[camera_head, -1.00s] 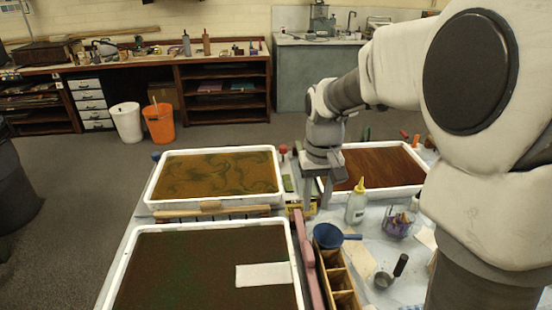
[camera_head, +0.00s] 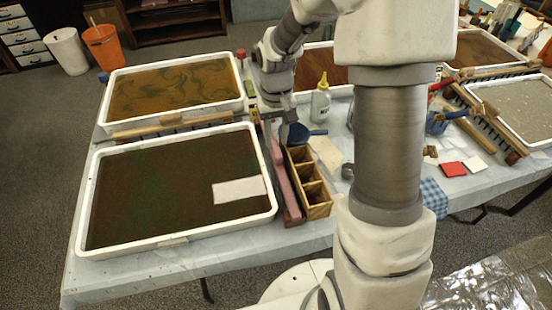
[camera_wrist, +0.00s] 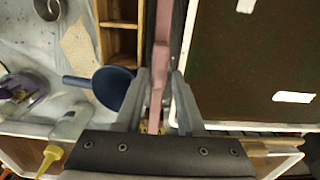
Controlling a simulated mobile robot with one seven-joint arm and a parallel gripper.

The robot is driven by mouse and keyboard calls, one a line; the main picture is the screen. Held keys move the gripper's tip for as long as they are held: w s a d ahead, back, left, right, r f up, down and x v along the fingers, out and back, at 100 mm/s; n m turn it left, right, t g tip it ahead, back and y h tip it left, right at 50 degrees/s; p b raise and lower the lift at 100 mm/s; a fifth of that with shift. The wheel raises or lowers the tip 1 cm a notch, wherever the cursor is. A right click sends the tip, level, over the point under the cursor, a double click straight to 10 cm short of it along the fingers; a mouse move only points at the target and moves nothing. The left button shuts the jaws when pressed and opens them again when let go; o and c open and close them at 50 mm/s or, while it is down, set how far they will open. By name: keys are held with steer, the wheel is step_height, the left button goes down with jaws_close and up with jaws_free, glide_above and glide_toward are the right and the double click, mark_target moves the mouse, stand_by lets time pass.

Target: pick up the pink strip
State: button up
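The pink strip (camera_head: 285,182) is long and narrow and lies between the dark marbling tray (camera_head: 148,244) and the wooden divided box (camera_head: 318,211) in the head view. In the wrist view the pink strip (camera_wrist: 162,45) runs down from the top edge to between my fingers. My gripper (camera_wrist: 160,80) is open, one finger on each side of the strip's far end, with gaps visible beside it. In the head view my gripper (camera_head: 271,122) is at that far end. I cannot tell how high the fingers are above the strip.
A blue scoop (camera_wrist: 115,88) lies close to my gripper's left finger in the wrist view. A bottle with a yellow tip (camera_head: 320,103) stands to the right. A white card (camera_head: 238,191) lies in the dark tray. An ochre marbling tray (camera_head: 170,126) is behind it.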

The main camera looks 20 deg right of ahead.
mark_target(276, 148)
step_height(276, 148, down, 5)
steer(key=shift+w+f+b, duration=0.1)
steer(key=shift+w+b, duration=0.05)
steer(key=shift+b, duration=0.45)
jaws_close()
